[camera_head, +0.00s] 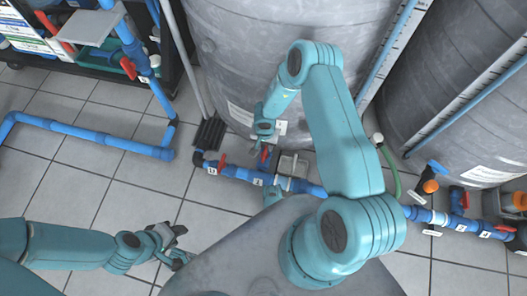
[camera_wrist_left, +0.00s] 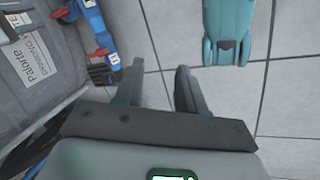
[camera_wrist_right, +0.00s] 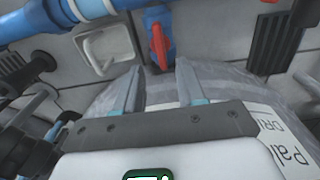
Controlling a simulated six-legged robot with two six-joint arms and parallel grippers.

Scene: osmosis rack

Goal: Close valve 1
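A red valve handle (camera_head: 265,154) stands on the blue floor pipe (camera_head: 236,172) in front of the large grey tank. The small number labels on the pipe are too small for me to tell surely which valve is 1. My right gripper (camera_head: 258,146) is open right by this handle. In the right wrist view the red handle (camera_wrist_right: 158,46) shows in the gap between the fingertips (camera_wrist_right: 158,68), at or just beyond them; contact cannot be told. A second red handle (camera_head: 222,161) is further left on the pipe. My left gripper (camera_head: 177,250) is open and empty above the tiles.
Grey tanks (camera_head: 225,50) stand close behind the pipe. A white square fitting (camera_wrist_right: 105,48) sits beside the handle. More valves and an orange cap (camera_head: 430,186) are at right. A rack with bags (camera_head: 30,40) and blue pipes is at upper left.

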